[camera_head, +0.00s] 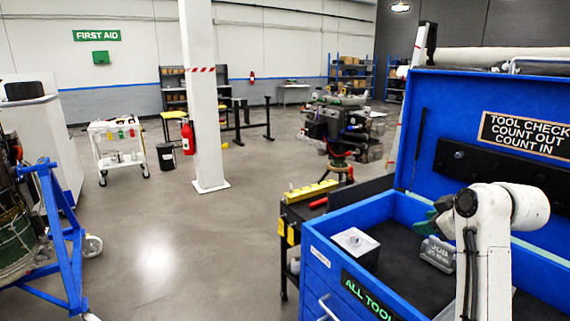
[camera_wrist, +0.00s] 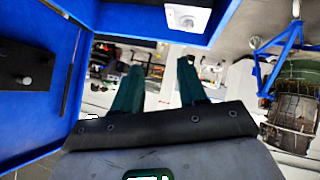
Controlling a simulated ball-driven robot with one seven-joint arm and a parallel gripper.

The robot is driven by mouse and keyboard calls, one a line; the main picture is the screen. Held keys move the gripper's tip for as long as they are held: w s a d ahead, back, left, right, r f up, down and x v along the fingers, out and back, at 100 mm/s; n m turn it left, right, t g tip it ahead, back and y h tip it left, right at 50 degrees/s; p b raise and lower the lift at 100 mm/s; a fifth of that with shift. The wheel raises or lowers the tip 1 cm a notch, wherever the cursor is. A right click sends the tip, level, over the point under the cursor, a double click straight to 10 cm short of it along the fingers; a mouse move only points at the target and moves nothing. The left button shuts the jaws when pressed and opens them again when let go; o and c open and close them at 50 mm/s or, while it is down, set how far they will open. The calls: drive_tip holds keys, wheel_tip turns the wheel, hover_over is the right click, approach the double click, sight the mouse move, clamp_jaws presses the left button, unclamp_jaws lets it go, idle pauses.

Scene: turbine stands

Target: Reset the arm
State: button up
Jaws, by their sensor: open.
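My gripper (camera_head: 438,214) shows in the head view as a dark green shape at the end of my white arm, above the open top of the blue tool chest (camera_head: 338,287). My arm hides part of it there. In the wrist view its two green fingers stand apart, with nothing held between them (camera_wrist: 160,66). The arm bends downward at the right of the head view and covers part of the chest.
The chest's raised lid (camera_head: 460,110) stands behind my arm. A pale square block (camera_head: 354,241) and a grey lettered block (camera_head: 437,254) are in the chest top. A black cart (camera_head: 297,215) adjoins the chest. A white pillar (camera_head: 203,110) and blue-framed stand (camera_head: 60,235) flank open floor.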

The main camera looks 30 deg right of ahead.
drive_tip(key=s+a+f+m+g+y, duration=0.15)
drive_tip(key=s+a+f, duration=0.25)
drive_tip(key=a+f, duration=0.75)
drive_tip(key=s+a+f+g+y, duration=0.15)
drive_tip(key=s+a+f, duration=0.25)
drive_tip(key=a+f, duration=0.75)
drive_tip(key=s+a+f+g, duration=0.2)
drive_tip(key=s+a+f, duration=0.1)
drive_tip(key=s+a, duration=0.55)
drive_tip(key=s+d+f+m+g+b, duration=0.1)
drive_tip(key=s+d+f+g, duration=0.1)
drive_tip(key=s+f+g, duration=0.2)
drive_tip(key=s+f, duration=0.3)
drive_tip(key=s, duration=0.4)
drive_tip(key=shift+s+f+m+h, duration=0.25)
drive_tip(key=shift+m+h, duration=0.05)
drive_tip(key=shift+m, duration=0.05)
